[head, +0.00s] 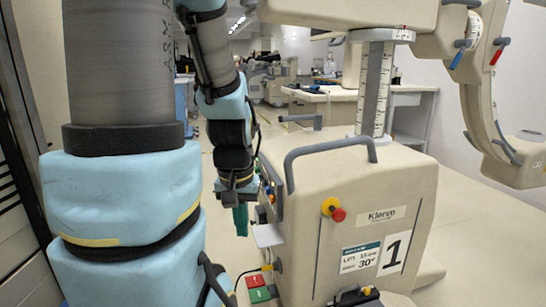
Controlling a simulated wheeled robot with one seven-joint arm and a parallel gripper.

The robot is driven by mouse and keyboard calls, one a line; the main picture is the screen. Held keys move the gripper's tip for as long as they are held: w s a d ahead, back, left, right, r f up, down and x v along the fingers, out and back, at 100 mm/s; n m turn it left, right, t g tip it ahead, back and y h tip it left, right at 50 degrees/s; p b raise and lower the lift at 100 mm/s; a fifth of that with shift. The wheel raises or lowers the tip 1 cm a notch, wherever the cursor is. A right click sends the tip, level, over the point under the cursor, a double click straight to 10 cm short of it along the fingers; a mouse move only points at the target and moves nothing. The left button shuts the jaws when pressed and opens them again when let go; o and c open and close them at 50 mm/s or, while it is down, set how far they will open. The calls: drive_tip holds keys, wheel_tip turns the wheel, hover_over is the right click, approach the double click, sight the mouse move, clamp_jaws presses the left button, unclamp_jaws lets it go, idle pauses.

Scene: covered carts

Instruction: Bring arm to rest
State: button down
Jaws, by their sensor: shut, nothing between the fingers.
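My arm, in pale blue covers, hangs down left of centre in the head view. My gripper (240,214) is at its lower end, pointing down beside the left side of the beige machine cart (345,225). The gripper looks small and dark green here, with its fingers close together and no object seen between them. I cannot tell how wide the gap to the cart is.
The cart has a grey handle (330,146), a red knob (338,214) and a small side shelf (268,235). Red and green pedals (258,288) lie on the floor. A beige C-shaped arm (490,110) reaches right. Bare floor (225,255) shows left of the cart.

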wheel_tip(320, 180, up, 13)
drive_tip(key=p, duration=1.1)
